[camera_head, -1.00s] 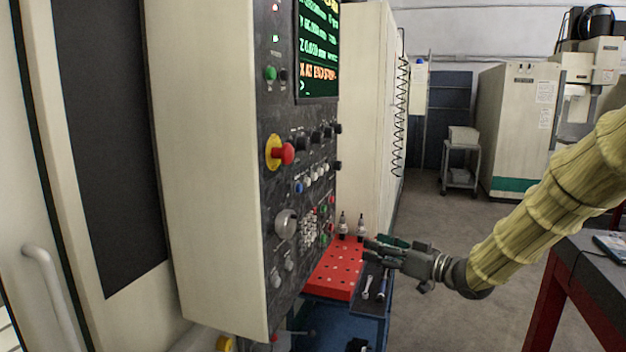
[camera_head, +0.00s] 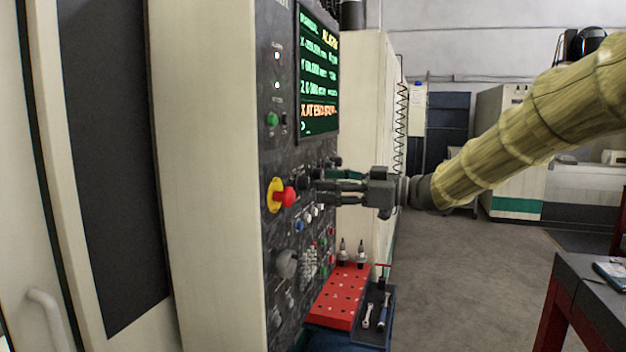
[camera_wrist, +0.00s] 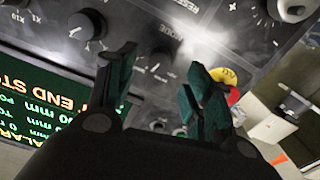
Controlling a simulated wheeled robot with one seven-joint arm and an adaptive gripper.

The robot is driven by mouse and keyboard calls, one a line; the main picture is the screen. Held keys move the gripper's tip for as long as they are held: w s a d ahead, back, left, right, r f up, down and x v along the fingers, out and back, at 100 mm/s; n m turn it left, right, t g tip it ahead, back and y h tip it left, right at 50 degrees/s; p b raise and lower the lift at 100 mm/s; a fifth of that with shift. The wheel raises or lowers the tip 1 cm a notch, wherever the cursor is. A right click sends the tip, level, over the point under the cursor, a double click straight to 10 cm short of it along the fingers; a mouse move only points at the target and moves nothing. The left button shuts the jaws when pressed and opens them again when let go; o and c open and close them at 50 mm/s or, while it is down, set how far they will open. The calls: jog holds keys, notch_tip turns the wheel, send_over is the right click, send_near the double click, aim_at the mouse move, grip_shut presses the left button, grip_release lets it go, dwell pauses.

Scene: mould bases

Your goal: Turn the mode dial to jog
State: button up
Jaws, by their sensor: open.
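The mode dial (camera_wrist: 160,58) is a dark round knob beside the "MODE" lettering in the wrist view, on the machine's dark control panel (camera_head: 262,60). In the head view a black knob (camera_head: 303,183), apparently the same dial, sits just right of the emergency stop. My gripper (camera_head: 319,187) is open in front of the panel, its fingertips close to this knob. In the wrist view my gripper (camera_wrist: 158,78) has one green-padded finger on each side of the dial. I cannot tell whether they touch it. The dial's pointer setting is not readable.
The red emergency stop (camera_head: 284,196) with its yellow ring is close to the fingers. Another black knob (camera_wrist: 85,25) lies beside the dial. The screen (camera_head: 318,75) shows alarm text. A red perforated rack (camera_head: 340,298) stands below. Floor to the right is clear.

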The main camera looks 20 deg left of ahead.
aim_at(309, 184)
jog(key=shift+w+a+p, duration=0.1)
jog(key=shift+a+p, duration=0.5)
jog(key=shift+a, duration=1.65)
jog(key=shift+c, duration=0.4)
jog(key=c, duration=0.9)
